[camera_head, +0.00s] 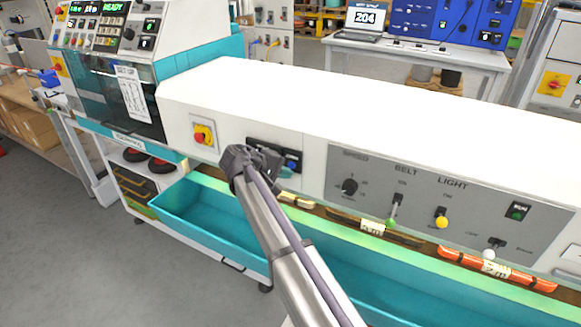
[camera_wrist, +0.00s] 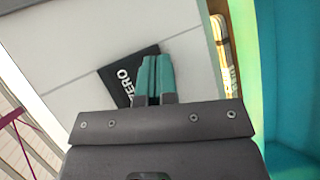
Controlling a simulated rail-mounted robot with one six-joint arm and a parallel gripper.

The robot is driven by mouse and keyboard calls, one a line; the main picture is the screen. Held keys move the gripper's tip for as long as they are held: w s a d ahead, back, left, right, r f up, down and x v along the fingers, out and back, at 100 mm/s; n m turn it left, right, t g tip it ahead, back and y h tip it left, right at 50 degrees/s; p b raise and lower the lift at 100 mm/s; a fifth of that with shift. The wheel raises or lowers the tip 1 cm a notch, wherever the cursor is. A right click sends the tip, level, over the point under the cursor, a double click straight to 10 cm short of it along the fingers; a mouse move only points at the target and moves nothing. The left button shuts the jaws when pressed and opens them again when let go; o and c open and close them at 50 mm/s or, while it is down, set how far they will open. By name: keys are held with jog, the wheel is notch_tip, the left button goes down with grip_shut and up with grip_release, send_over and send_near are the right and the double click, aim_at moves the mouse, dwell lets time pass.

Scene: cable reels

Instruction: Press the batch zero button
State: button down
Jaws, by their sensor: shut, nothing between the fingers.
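A small dark panel (camera_head: 262,147) with a blue button (camera_head: 292,166) at its right end is on the white machine front, left of the grey control panel. My gripper (camera_head: 287,172) is at this dark panel, its teal fingers just below the blue button. In the wrist view the teal fingers (camera_wrist: 154,62) are together and empty, in front of the dark panel (camera_wrist: 116,86), where "ZERO" can be read. The fingers cover part of the panel, and the button does not show there. I cannot tell whether the fingertips touch the button.
A red and yellow emergency switch (camera_head: 203,135) is left of the dark panel. The grey control panel (camera_head: 440,200) with knob, levers and lights is to the right. A teal trough (camera_head: 215,225) runs below, and wrapped cable bundles (camera_head: 495,268) lie along the ledge above it.

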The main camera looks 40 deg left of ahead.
jog(key=shift+w, duration=0.3)
jog(key=shift+w, duration=0.4)
dwell(0.6)
jog(key=shift+s, duration=0.8)
jog(key=s, duration=0.5)
jog(key=shift+d, duration=0.35)
dwell(0.5)
